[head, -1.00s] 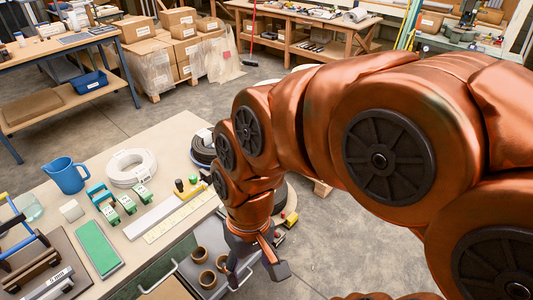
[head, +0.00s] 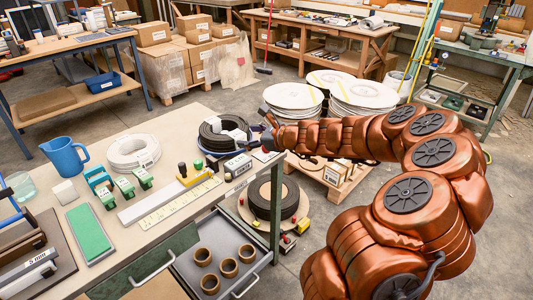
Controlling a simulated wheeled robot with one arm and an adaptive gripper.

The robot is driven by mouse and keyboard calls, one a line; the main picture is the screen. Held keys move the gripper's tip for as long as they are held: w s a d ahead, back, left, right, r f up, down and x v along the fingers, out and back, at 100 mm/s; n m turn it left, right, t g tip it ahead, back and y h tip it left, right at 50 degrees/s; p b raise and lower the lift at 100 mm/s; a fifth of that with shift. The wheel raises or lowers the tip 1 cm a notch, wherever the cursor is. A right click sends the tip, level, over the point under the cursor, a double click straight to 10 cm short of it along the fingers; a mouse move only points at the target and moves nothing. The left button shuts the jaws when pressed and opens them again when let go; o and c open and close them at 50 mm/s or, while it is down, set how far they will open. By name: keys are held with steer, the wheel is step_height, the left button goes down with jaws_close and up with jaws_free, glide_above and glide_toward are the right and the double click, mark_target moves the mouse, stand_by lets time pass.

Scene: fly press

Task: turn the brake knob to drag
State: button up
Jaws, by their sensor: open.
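No knob marked as a brake knob can be made out. Small red and yellow parts (head: 303,226) sit at the rim of a low round stand with a black coil (head: 272,199) beside the table. I cannot tell whether one of them is the knob. My gripper (head: 267,131) is small and dark at the end of my orange arm, which reaches in from the right. It is open, at the far right corner of the table (head: 113,190), beside another black coil (head: 222,133). I cannot tell whether it touches anything.
An open drawer (head: 247,267) holding several brown rings (head: 229,267) juts out at the front. A blue jug (head: 65,157) stands at left.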

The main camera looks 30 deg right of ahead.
steer(key=d+f+m+h+b, duration=0.1)
steer(key=d+f+m+h, duration=0.2)
steer(key=d+f+m, duration=0.6)
steer(key=shift+w+d+f+n, duration=0.1)
steer(key=shift+w+f+n, duration=0.15)
steer(key=shift+w+n, duration=0.55)
steer(key=shift+w+d+f+n, duration=0.1)
steer(key=shift+w+f+n, duration=0.15)
steer(key=shift+w, duration=1)
steer(key=shift+w+d+f+n, duration=0.1)
steer(key=shift+w+f+n, duration=0.1)
steer(key=shift+w+n, duration=0.6)
steer(key=shift+w+m, duration=0.2)
steer(key=shift+m, duration=0.05)
steer(key=c, duration=1.2)
